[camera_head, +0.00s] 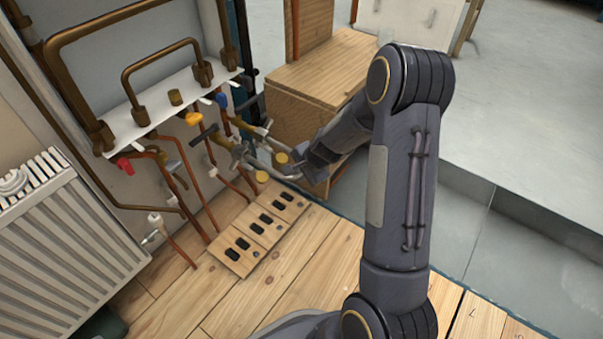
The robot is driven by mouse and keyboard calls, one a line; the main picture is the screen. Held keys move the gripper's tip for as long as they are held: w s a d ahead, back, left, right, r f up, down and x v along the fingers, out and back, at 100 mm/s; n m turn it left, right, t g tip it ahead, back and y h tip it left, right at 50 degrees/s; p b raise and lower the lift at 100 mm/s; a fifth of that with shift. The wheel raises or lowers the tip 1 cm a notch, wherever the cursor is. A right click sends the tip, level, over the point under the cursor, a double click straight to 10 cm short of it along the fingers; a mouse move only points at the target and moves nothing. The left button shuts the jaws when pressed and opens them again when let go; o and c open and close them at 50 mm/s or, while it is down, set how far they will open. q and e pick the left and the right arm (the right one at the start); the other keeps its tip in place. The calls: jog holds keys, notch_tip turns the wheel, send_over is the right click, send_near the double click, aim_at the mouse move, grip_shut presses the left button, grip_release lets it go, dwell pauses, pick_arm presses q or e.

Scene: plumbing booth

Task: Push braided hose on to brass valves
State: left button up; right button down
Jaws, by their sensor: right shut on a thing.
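My right gripper (299,166) reaches in from the right, low beside the pipework, and is shut on what looks like a braided hose (257,163). The grip itself is small and partly hidden by my wrist. The pale grey hose pieces run close to the pipe ends. Round brass-yellow ends (282,158) show just left of the gripper. Brass valves with a black handle (204,135), a yellow handle (194,118) and a blue handle (221,100) sit on the copper pipes under the white shelf. I cannot tell whether hose and valve touch. My left gripper is out of view.
A white radiator (62,225) stands at the left. Wooden plates with dark slots (262,226) lie on the plank floor below the pipes. A wooden box (322,75) stands behind my right wrist. Copper pipes (213,165) crowd the left side. The grey floor at right is open.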

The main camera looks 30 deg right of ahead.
jog(key=shift+w+a+p, duration=0.25)
jog(key=shift+w+p, duration=0.1)
jog(key=shift+w, duration=0.3)
jog(key=shift+w+a+p, duration=0.3)
jog(key=shift+w, duration=0.35)
jog(key=shift+w+a+p, duration=0.25)
jog(key=shift+w+p, duration=0.1)
jog(key=shift+w, duration=0.3)
jog(key=c, duration=1.3)
grip_release()
jog(key=shift+o, duration=0.2)
